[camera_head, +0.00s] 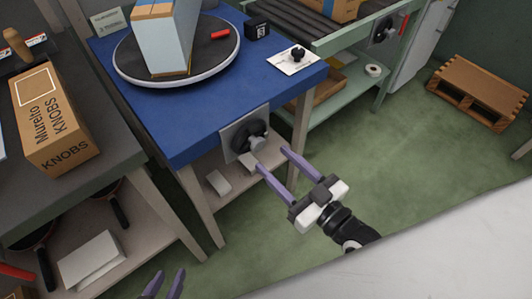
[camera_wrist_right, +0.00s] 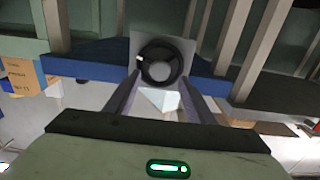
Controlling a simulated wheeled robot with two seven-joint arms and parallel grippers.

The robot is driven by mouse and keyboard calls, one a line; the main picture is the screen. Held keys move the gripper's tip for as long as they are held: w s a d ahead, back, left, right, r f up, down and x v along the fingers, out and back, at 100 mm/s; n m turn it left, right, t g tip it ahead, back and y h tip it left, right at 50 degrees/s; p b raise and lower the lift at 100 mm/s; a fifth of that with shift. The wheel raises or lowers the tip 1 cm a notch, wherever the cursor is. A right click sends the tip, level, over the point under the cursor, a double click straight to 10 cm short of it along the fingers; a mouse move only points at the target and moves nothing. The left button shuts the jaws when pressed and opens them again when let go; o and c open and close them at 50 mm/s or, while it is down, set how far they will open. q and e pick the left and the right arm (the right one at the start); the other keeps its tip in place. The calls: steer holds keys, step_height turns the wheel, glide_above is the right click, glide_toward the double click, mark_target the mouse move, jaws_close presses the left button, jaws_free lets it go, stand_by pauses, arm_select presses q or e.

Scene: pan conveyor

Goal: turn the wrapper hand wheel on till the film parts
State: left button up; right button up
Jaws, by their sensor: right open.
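The black hand wheel (camera_head: 249,137) sits on a grey plate on the front of the blue wrapper table (camera_head: 262,87). It also shows in the right wrist view (camera_wrist_right: 146,73), straight ahead between the fingers. My right gripper (camera_head: 271,159) is open and empty, its fingertips just in front of the wheel; I cannot tell whether they touch it. A tall box (camera_head: 165,42) with a pale, bluish covering stands on the round turntable (camera_head: 214,64). I cannot make out a film strand. My left gripper (camera_head: 166,277) shows only its fingertips, apart and empty, at the bottom edge.
A black knob on a white plate (camera_head: 284,63) and a small black box (camera_head: 257,29) are on the blue table. Another hand wheel (camera_head: 384,29) is on the green conveyor frame. A KNOBS carton (camera_head: 62,140) stands on the left bench. A pallet (camera_head: 478,90) lies on open floor.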

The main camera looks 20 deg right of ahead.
mark_target(260, 148)
steer(key=shift+x, duration=2.3)
steer(key=shift+c, duration=0.4)
steer(key=c, duration=0.9)
steer(key=shift+c, duration=0.2)
steer(key=shift+m+p, duration=0.5)
steer(key=shift+m, duration=0.5)
steer(key=m+p, duration=0.1)
steer(key=m, duration=0.2)
steer(key=shift+m, duration=0.3)
